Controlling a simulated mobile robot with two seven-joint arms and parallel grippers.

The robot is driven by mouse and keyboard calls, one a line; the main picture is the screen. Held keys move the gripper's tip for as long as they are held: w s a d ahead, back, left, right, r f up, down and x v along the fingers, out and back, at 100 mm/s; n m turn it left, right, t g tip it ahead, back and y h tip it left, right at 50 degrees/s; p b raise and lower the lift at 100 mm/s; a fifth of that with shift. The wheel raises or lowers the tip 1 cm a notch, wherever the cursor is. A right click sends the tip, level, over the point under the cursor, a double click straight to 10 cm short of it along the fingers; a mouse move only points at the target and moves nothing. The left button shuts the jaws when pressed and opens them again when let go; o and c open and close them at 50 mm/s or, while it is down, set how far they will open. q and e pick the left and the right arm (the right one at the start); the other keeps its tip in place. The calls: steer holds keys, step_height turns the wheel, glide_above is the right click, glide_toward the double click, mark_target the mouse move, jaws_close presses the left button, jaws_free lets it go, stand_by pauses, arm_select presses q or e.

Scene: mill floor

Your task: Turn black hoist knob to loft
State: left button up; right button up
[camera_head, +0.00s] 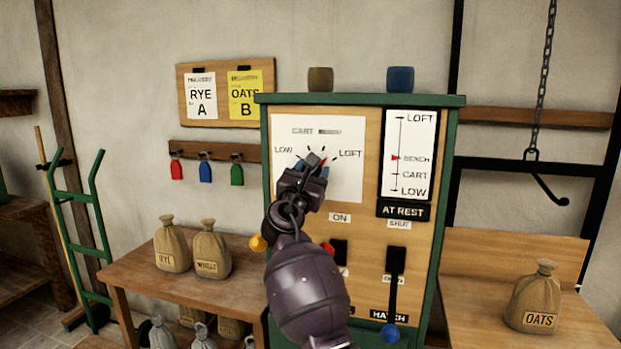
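The hoist control cabinet (448,150) stands in the middle, green-framed with a wooden face. Its white dial plate (345,185) reads LOW at left, CART at the top and LOFT at right, with a blurred grey patch beside CART. My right gripper (312,164) is at the dial's centre, its arm rising from the bottom of the picture. It covers most of the knob, so the knob's direction is unclear. Whether the fingers are closed on it cannot be told. The level gauge (418,140) has its red pointer at BENCH, above an AT REST sign (403,211). My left gripper is out of view.
An ON control (339,250) and a blue-ended hatch lever (391,332) sit lower on the cabinet. Sacks (171,250) stand on the left table, and an OATS sack (537,300) on the right. A chain hook (545,188) hangs at right. A green hand truck (80,240) leans at left.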

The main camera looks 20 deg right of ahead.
steer(key=shift+f+m+g+h+b, duration=0.1)
steer(key=shift+m+g+h+b, duration=0.45)
steer(key=shift+m, duration=1.35)
steer(key=shift+g, duration=0.35)
steer(key=shift+m, duration=0.4)
steer(key=o, duration=0.9)
steer(key=p+v, duration=0.1)
steer(key=v, duration=0.9)
steer(key=shift+s+a, duration=0.25)
steer(key=shift+f, duration=0.1)
